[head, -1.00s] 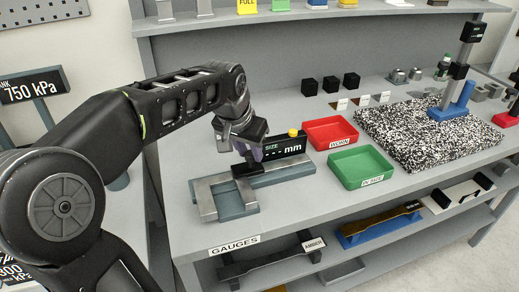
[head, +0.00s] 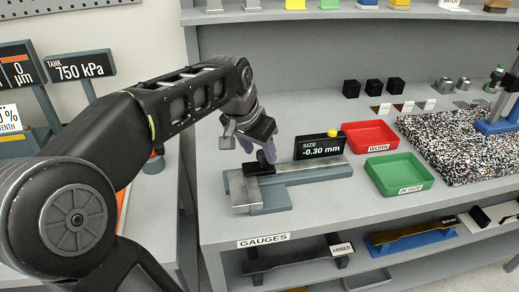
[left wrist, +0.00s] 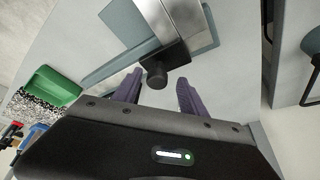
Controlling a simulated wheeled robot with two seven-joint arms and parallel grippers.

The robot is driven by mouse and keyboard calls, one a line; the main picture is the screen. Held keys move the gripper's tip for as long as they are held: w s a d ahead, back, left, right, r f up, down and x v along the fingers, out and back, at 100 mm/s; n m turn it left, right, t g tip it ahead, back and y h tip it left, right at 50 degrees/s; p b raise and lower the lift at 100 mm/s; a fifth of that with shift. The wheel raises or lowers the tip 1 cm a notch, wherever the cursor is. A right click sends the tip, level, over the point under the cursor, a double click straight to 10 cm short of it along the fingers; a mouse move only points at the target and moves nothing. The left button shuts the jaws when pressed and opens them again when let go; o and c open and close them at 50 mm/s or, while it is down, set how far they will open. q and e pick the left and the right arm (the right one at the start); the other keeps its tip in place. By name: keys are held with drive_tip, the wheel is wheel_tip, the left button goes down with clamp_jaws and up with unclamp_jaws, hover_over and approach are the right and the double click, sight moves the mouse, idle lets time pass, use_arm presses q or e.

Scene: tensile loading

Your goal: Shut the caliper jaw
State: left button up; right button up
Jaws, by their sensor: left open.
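The caliper (head: 310,176) lies on the bench, a steel beam on a teal base. Its pale fixed jaw (head: 237,190) is at the left end. The sliding jaw (head: 254,189) is right beside it, with no clear gap visible. The size display (head: 320,147) behind reads -0.30 mm. My left gripper (head: 268,156) is over the slider from behind, its purple fingers apart. In the left wrist view, the dark round knob (left wrist: 156,76) of the slider shows between and just beyond the open fingers (left wrist: 157,92). My right gripper is not in view.
A red tray (head: 371,135) and a green tray (head: 399,174) stand right of the caliper. A speckled slab (head: 460,145) lies farther right. Several black cubes (head: 374,86) stand behind. A lower shelf (head: 330,278) holds bars.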

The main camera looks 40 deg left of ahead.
sight(252, 177)
use_arm(q)
drive_tip(key=shift+r, duration=0.1)
drive_tip(key=v, duration=0.7)
drive_tip(key=shift+r, duration=0.3)
drive_tip(key=shift+s, duration=0.15)
idle(0.9)
